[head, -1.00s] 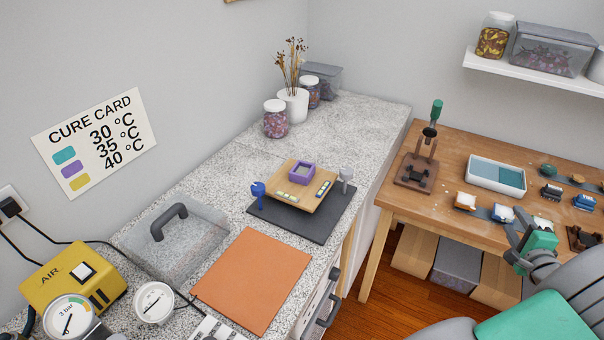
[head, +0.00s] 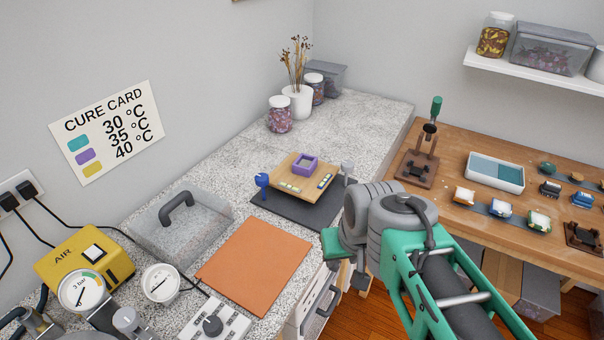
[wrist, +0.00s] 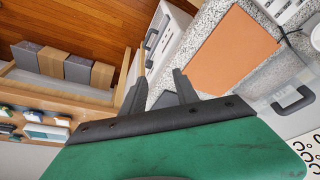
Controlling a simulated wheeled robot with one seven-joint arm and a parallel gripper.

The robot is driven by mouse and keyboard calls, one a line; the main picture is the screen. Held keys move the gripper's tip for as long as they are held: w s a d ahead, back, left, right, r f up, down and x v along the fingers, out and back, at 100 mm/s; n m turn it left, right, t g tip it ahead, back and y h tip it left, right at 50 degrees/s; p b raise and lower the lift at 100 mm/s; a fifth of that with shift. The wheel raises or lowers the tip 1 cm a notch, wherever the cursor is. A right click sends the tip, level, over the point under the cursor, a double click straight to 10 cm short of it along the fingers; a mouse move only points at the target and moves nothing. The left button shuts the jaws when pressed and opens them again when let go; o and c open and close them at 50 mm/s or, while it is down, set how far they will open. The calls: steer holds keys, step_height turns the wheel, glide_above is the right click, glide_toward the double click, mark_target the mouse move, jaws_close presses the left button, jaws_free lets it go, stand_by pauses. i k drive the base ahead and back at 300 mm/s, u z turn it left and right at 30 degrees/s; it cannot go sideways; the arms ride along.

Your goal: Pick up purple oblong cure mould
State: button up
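The purple mould (head: 305,166) is a small block-shaped frame with a hollow top. It sits on a wooden board (head: 296,192) over a dark mat (head: 280,213) on the speckled counter. In the head view my arm reaches in from the lower right, with its green hand right of the orange mat, nearer than the mould and apart from it. In the wrist view my gripper (wrist: 158,84) has two dark fingers spread apart with nothing between them. The mould does not show in the wrist view.
A blue knob (head: 262,181) and a grey knob (head: 347,168) stand at the board's sides. Small pale pieces lie on the board. An orange mat (head: 255,265), a clear lidded box (head: 180,232) and a yellow air unit (head: 85,260) are nearer.

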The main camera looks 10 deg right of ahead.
mark_target(305, 164)
steer(key=k, duration=0.35)
steer(key=z, duration=1.45)
steer(key=i, duration=1.65)
steer(key=u, duration=4.6)
